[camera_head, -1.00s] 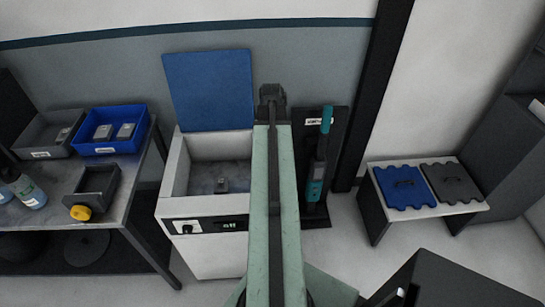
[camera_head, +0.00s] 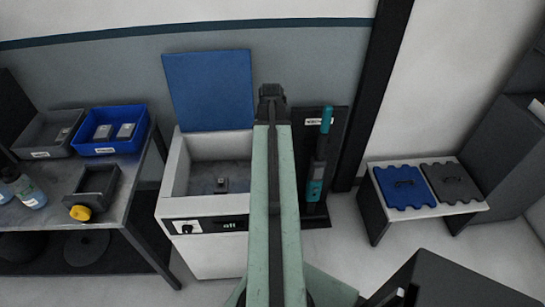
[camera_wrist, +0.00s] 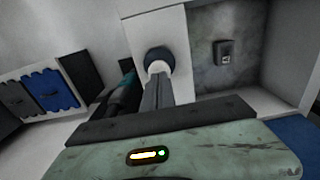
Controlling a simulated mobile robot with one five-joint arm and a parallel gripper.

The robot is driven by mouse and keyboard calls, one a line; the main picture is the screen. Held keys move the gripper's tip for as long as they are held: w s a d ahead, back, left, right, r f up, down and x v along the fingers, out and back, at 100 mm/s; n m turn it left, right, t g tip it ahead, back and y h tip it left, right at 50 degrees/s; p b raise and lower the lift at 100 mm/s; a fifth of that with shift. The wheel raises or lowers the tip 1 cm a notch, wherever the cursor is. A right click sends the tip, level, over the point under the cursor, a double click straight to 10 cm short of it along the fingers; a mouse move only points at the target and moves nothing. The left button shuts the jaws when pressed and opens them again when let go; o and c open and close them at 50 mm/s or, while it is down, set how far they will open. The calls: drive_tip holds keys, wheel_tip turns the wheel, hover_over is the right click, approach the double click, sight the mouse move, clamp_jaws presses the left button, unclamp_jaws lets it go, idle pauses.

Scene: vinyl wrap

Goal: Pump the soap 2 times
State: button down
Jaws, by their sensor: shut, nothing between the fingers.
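My gripper (camera_wrist: 158,78) is shut and empty in the wrist view. Its fingers point at a dark round knob-like part (camera_wrist: 158,53) with a pale face, at the white rim of a machine. I cannot tell whether this part is the soap pump or whether the fingertips touch it. In the head view, my arm hides that spot and the fingers do not show clearly. Two bottles of pale blue liquid stand at the far left on a bench: a labelled bottle (camera_head: 30,192) and another bottle (camera_head: 8,176) cut by the frame edge.
The white machine (camera_head: 205,255) has a raised blue lid (camera_head: 208,88) and a small grey block (camera_head: 222,184) in its basin. The bench (camera_head: 130,180) holds a blue bin (camera_head: 98,150) and grey trays. A teal tool (camera_head: 315,180) stands right of my arm, and a low stand (camera_head: 375,215) further right.

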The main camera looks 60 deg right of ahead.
drive_tip(key=shift+f, duration=0.2)
drive_tip(key=shift+f+b, duration=1.1)
drive_tip(key=shift+b, duration=0.2)
drive_tip(key=shift+r, duration=0.15)
drive_tip(key=shift+r+p, duration=1.45)
drive_tip(key=shift+p, duration=0.15)
drive_tip(key=shift+f, duration=0.25)
drive_tip(key=shift+f+b, duration=1.4)
drive_tip(key=shift+b, duration=0.25)
drive_tip(key=shift+r+p, duration=1.65)
